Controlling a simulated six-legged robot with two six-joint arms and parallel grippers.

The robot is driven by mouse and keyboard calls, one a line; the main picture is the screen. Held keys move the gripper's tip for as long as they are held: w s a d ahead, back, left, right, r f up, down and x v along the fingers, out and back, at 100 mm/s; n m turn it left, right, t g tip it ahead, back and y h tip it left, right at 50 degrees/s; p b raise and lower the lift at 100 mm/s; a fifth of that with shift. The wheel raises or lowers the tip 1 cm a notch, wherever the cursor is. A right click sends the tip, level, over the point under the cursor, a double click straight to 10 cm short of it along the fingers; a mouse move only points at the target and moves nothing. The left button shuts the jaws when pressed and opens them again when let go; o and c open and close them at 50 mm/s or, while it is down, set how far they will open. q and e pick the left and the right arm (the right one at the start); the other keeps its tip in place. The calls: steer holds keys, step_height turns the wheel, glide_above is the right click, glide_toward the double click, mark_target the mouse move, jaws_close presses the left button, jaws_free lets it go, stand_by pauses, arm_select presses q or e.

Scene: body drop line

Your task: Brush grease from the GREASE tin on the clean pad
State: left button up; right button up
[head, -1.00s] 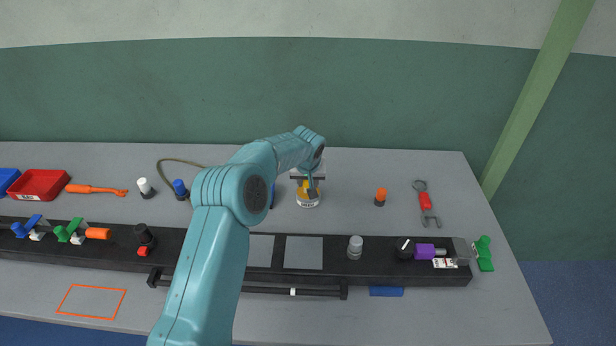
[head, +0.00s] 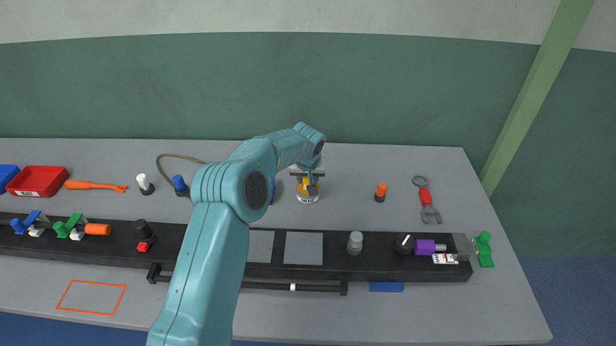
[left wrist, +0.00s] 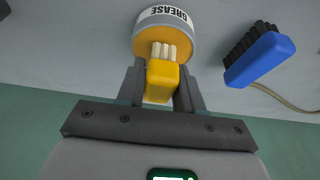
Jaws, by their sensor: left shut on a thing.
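My left gripper (head: 307,180) is at the GREASE tin (head: 308,198), behind the dark rail in the head view. In the left wrist view the gripper (left wrist: 161,85) is shut on a yellow brush (left wrist: 161,78) with pale bristles. The bristles point at the orange grease in the white-labelled tin (left wrist: 168,14) and overlap it; I cannot tell whether they touch. Two plain grey pads, the left (head: 260,246) and the right (head: 303,248), lie on the rail; no marking tells which is the clean one. My right gripper is not in view.
A blue brush with black bristles (left wrist: 262,58) lies beside the tin. An orange-capped post (head: 380,191) and a red-handled tool (head: 426,200) lie to the right. A grey-topped knob (head: 355,242) stands on the rail right of the pads.

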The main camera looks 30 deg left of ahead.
arm_select(q)
steer(key=shift+s+f+b, duration=0.1)
steer(key=shift+f+b, duration=0.35)
steer(key=shift+b, duration=0.2)
stand_by(1.7)
steer(key=shift+r+p, duration=0.5)
steer(key=shift+r, duration=0.45)
steer(key=shift+r+p, duration=1.35)
steer(key=shift+r, duration=1.35)
steer(key=shift+f, duration=0.1)
